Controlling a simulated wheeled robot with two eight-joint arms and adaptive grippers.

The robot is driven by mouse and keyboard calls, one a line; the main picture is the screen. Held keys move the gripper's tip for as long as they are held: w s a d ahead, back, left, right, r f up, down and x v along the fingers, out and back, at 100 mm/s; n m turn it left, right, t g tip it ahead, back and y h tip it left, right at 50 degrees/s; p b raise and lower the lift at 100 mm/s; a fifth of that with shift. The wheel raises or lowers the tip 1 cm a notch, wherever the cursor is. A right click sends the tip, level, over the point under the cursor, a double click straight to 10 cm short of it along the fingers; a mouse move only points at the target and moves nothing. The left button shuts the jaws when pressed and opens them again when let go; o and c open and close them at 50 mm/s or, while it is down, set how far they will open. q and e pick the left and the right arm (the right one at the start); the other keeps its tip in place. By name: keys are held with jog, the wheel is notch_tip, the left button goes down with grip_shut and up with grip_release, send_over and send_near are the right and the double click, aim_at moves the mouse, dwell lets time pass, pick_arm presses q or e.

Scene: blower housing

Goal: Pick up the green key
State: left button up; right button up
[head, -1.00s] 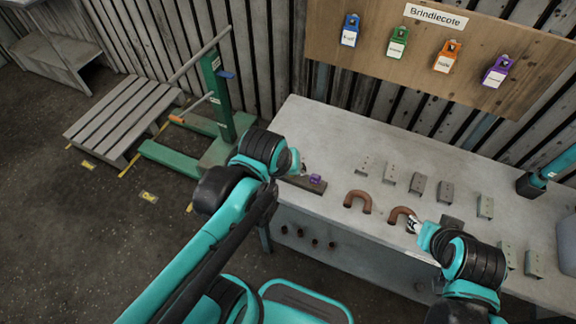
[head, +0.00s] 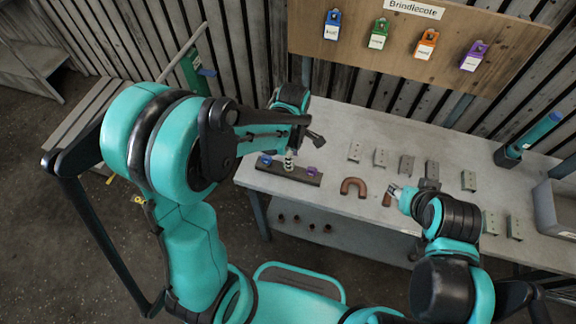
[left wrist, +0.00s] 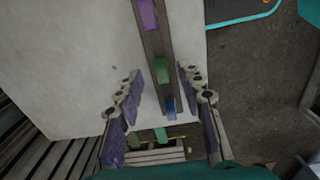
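The green key (left wrist: 161,72) appears as a green block on a dark rail (left wrist: 153,42) between a purple block (left wrist: 147,14) and a blue block (left wrist: 170,106) in the left wrist view. My left gripper (left wrist: 160,82) is open, its fingers apart on either side of the rail, with nothing between them touching.
A grey bench (head: 335,125) carries several small metal blocks and another brown U-shaped pipe (head: 354,186). A grey bin (head: 556,207) stands at right. A wooden board (head: 340,35) behind holds coloured padlock-like tags, including a green one (head: 379,33).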

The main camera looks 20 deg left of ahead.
pick_arm(q)
jog(key=f, duration=0.2)
jog(key=a+f+b, duration=0.1)
jog(key=f, duration=0.1)
jog(key=shift+f, duration=0.2)
grip_shut()
jog(key=shift+r, duration=0.1)
